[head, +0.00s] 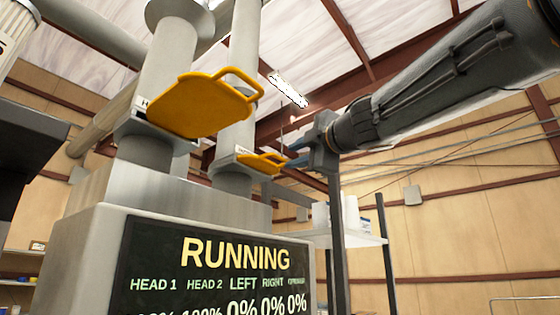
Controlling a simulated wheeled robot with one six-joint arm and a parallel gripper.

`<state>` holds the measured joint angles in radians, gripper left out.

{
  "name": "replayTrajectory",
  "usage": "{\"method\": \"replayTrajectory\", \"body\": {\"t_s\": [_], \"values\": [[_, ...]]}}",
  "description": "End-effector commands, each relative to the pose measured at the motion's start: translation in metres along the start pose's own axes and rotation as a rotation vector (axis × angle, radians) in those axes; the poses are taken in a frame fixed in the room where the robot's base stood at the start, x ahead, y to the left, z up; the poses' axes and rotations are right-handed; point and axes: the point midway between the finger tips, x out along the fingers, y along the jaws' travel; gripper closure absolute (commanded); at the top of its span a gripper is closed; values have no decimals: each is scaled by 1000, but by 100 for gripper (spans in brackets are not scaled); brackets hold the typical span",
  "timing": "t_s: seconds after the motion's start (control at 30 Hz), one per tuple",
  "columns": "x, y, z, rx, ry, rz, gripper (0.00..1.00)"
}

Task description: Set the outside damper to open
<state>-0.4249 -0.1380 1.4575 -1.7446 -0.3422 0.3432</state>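Two orange damper plates with loop handles stick out of slots in metal ducts. The nearer plate (203,105) is pulled well out, and its label begins with "H". The farther plate (262,162) shows only a short part and its handle; its label is too small to read surely. I cannot tell for certain which is the outside damper. My gripper (293,159) comes in from the right, with its bluish fingers at the farther plate's handle. I cannot tell whether they touch or close on it.
Below the ducts is a grey cabinet with a screen (215,265) reading RUNNING, with HEAD 1, HEAD 2, LEFT and RIGHT columns. A shelf with white boxes (335,212) and dark posts stand behind my gripper. Open air lies to the right, below my arm.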

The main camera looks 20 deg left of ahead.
Motion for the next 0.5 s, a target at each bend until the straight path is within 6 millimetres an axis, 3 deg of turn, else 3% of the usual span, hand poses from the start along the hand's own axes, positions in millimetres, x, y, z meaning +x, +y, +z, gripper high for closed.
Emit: {"method": "replayTrajectory", "body": {"t_s": [0.17,0.5], "values": [[13,6,-7,-20,15,0,72],[62,6,-7,-18,13,0,72]]}}
